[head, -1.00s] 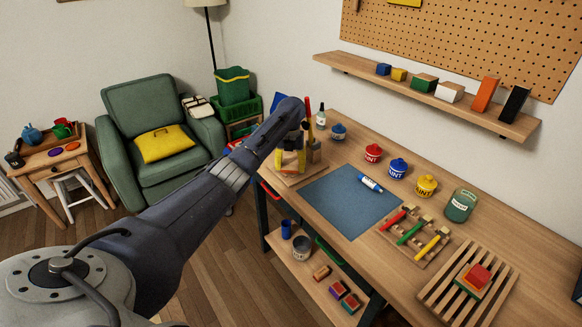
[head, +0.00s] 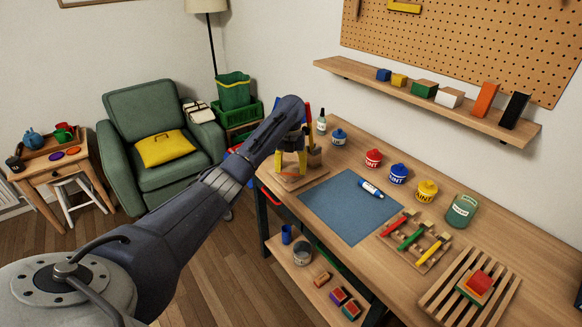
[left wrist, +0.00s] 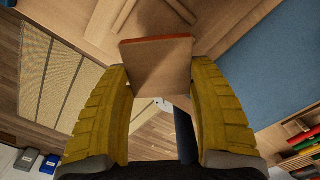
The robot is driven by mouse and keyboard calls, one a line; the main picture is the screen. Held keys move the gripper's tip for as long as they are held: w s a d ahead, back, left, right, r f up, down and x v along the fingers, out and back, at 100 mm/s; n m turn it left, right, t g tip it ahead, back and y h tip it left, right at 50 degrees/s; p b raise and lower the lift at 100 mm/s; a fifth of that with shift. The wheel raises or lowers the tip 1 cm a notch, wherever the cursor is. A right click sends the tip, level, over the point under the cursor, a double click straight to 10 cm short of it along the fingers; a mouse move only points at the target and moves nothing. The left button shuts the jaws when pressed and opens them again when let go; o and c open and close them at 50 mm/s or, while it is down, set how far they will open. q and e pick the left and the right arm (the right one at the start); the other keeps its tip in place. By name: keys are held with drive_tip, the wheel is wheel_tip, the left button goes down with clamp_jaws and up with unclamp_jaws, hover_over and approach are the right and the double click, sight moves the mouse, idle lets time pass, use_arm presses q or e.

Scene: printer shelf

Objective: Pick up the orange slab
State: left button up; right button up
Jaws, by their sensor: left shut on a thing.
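My left gripper (head: 291,168) hangs fingers-down over a wooden base (head: 318,176) at the far left end of the workbench. I cannot tell whether the slab touches the base. My right gripper is not in view.
A blue mat (head: 350,207) with a blue-and-white tube lies to the right of the base. Paint pots (head: 397,174), a rack of coloured sticks (head: 410,240) and a slatted stand (head: 455,300) are further right. A small bottle (head: 321,125) stands behind the gripper.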

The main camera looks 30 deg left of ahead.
sight(293, 164)
use_arm(q)
drive_tip(key=s+d, duration=0.8)
drive_tip(key=s, duration=0.4)
drive_tip(key=w+a+r+n, duration=0.1)
drive_tip(key=w+a+n, duration=0.1)
drive_tip(key=w, duration=0.2)
drive_tip(key=w+a+r+n, duration=0.1)
drive_tip(key=w+a+n, duration=0.2)
drive_tip(key=w, duration=0.2)
drive_tip(key=w+a+r+n, duration=0.1)
drive_tip(key=w+a+n, duration=0.1)
drive_tip(key=w, duration=0.3)
drive_tip(key=shift+a+r+n, duration=0.3)
drive_tip(key=shift+a+n, duration=0.1)
drive_tip(key=shift+n, duration=0.1)
drive_tip(key=shift+w+a+r+n, duration=0.15)
drive_tip(key=shift+w+a+n, duration=0.2)
drive_tip(key=shift+a+n, duration=0.05)
drive_tip(key=shift+f, duration=3.35)
drive_tip(key=shift+f, duration=0.5)
